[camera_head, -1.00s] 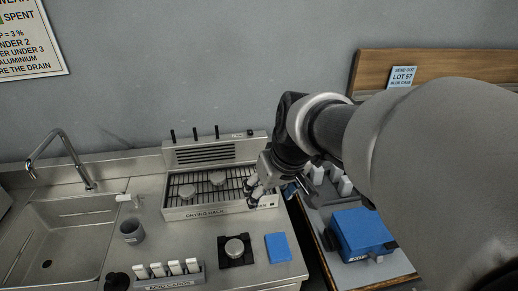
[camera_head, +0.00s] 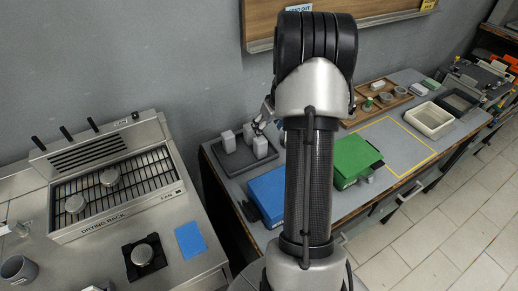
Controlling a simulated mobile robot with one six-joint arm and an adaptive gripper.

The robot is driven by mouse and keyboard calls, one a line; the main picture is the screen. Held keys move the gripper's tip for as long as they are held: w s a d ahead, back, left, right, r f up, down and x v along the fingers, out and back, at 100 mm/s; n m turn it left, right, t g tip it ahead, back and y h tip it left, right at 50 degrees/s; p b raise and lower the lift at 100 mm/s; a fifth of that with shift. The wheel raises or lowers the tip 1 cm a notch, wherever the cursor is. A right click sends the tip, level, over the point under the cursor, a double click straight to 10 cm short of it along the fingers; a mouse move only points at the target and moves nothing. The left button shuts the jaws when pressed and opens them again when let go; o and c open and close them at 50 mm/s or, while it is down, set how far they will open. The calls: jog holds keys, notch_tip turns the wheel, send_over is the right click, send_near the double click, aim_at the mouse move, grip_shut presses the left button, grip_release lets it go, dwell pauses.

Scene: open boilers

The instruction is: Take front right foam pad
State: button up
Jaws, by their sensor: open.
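A dark tray (camera_head: 238,166) on the grey table to the right of the steel counter holds several upright pale grey blocks, which look like the foam pads. The front right pad (camera_head: 261,148) stands near the tray's right side, with others to its left (camera_head: 228,141) and behind it (camera_head: 248,132).
A blue case (camera_head: 268,193) lies in front of the tray, and a green case (camera_head: 350,158) stands right of my arm. A yellow-outlined area (camera_head: 405,148) is bare. A white bin (camera_head: 430,119) stands further right. The drying rack (camera_head: 115,190) is on the left counter.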

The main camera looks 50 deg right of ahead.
jog(key=b, duration=0.1)
send_over(261, 140)
jog(key=s, duration=0.2)
jog(key=f, duration=0.6)
jog(key=shift+a, duration=0.2)
jog(key=b+x, duration=0.1)
jog(key=x, duration=0.4)
jog(key=shift+a+f+b, duration=0.1)
jog(key=shift+a+b, duration=0.05)
jog(key=shift+b, duration=0.25)
jog(key=shift+c, duration=0.5)
jog(key=c, duration=0.9)
jog(key=shift+o, duration=0.2)
jog(key=shift+r, duration=0.2)
